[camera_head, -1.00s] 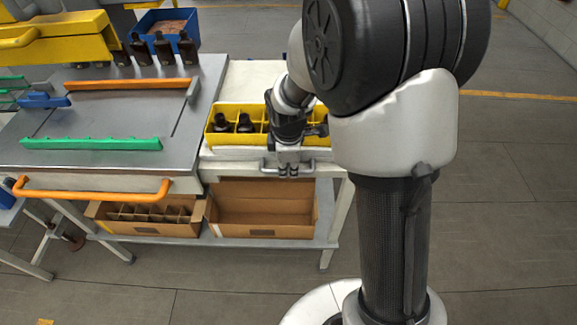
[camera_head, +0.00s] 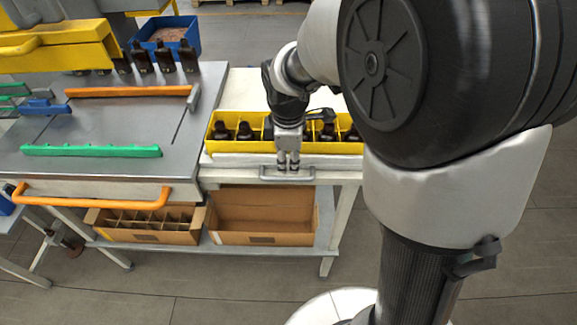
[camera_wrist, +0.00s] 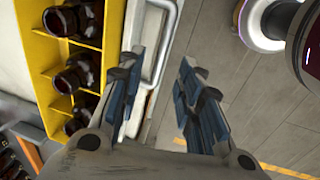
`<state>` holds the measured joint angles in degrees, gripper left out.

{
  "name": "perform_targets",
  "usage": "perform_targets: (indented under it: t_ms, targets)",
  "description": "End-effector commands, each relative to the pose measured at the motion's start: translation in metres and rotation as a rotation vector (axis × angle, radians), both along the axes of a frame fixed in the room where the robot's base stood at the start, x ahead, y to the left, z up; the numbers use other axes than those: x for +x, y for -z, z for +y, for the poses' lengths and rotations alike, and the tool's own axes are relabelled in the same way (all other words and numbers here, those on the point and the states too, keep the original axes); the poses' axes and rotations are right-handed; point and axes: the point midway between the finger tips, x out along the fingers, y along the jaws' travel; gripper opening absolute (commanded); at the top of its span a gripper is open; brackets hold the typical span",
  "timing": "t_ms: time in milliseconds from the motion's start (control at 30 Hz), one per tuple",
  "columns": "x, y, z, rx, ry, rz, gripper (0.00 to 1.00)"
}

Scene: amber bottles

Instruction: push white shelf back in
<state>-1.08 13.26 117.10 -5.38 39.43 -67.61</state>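The white shelf (camera_head: 225,160) is a flat white top at the right of the grey workbench, with a yellow divided tray of amber bottles on it. A grey bar handle (camera_head: 264,178) runs along its front edge; it also shows in the wrist view (camera_wrist: 168,45). My gripper (camera_head: 288,168) points down at the handle, in front of the yellow tray. In the wrist view its two blue-padded fingers (camera_wrist: 164,78) are spread apart, with the handle appearing between them, nearer the left finger. I cannot tell whether they touch it.
The yellow tray (camera_head: 212,147) sits just behind the handle, close to my gripper. Cardboard boxes (camera_head: 262,239) stand on the lower rack. The grey workbench (camera_head: 100,115) with an orange front handle (camera_head: 90,199) adjoins on the left.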

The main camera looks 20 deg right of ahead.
Motion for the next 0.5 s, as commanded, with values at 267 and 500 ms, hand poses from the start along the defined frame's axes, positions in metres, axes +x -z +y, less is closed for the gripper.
perform_targets:
  t_ms: [267,500]
  targets:
    - [-0.006,-0.033,0.002,0.001,0.001,-0.002,0.33]
    - [-0.007,-0.036,0.002,0.0,0.0,0.001,0.33]
